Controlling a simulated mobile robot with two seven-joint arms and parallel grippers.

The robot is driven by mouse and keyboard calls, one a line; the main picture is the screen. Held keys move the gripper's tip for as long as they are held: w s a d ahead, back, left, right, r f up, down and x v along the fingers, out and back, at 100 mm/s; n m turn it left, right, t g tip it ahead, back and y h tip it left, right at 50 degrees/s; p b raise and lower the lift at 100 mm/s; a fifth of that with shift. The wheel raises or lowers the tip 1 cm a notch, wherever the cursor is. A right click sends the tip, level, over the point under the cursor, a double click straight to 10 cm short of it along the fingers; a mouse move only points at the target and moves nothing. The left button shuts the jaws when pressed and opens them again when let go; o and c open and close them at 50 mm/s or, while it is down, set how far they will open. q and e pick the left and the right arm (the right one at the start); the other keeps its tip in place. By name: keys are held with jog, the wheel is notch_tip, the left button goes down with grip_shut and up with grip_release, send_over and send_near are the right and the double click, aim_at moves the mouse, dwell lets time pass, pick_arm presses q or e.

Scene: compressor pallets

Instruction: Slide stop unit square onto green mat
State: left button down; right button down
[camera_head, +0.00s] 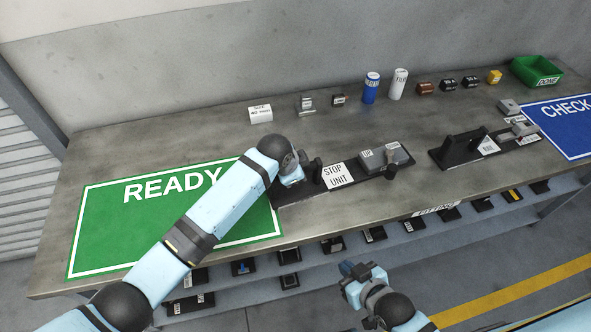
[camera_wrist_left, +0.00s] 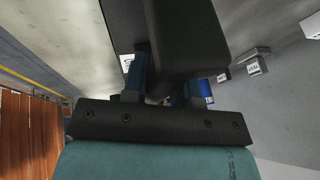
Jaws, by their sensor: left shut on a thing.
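The stop unit (camera_head: 338,175) is a long black base with a white STOP UNIT label, a grey block marked UP and a small lever at its right. It lies on the bench, its left end at the right edge of the green READY mat (camera_head: 110,235). My left gripper (camera_head: 304,174) is at its left part, by a dark upright post. In the left wrist view the fingers (camera_wrist_left: 162,90) are shut on a dark part, likely the unit's handle. My arm hides part of the mat and the unit's left end. My right gripper (camera_head: 354,274) is in front of the bench, away from the unit; its opening is unclear.
Another black unit (camera_head: 485,146) stands right, near the blue CHECK mat (camera_head: 570,122). A lower shelf holds small parts. The visible mat surface is bare.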

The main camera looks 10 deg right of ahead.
dwell(0.4)
pick_arm(q)
jog(key=shift+a+r+p, duration=0.1)
jog(key=shift+a+p, duration=0.4)
jog(key=shift+a, duration=0.05)
jog(key=a+p, duration=0.4)
jog(key=a, duration=0.3)
jog(key=shift+s+a, duration=0.1)
jog(key=shift+a, duration=0.2)
jog(key=a+p, duration=0.2)
jog(key=a, duration=0.3)
jog(key=shift+p, duration=0.4)
jog(key=shift+s+a+p, duration=0.1)
jog(key=shift+a+p, duration=0.2)
jog(key=shift+a, duration=0.6)
jog(key=a, duration=0.1)
jog(key=a+p, duration=0.1)
jog(key=a, duration=0.3)
jog(key=shift+f+p, duration=0.25)
jog(key=shift+p, duration=0.1)
jog(key=a+p, duration=0.1)
jog(key=a, duration=0.4)
jog(key=shift+s, duration=0.1)
jog(key=shift+a+f, duration=0.1)
jog(key=shift+a, duration=0.3)
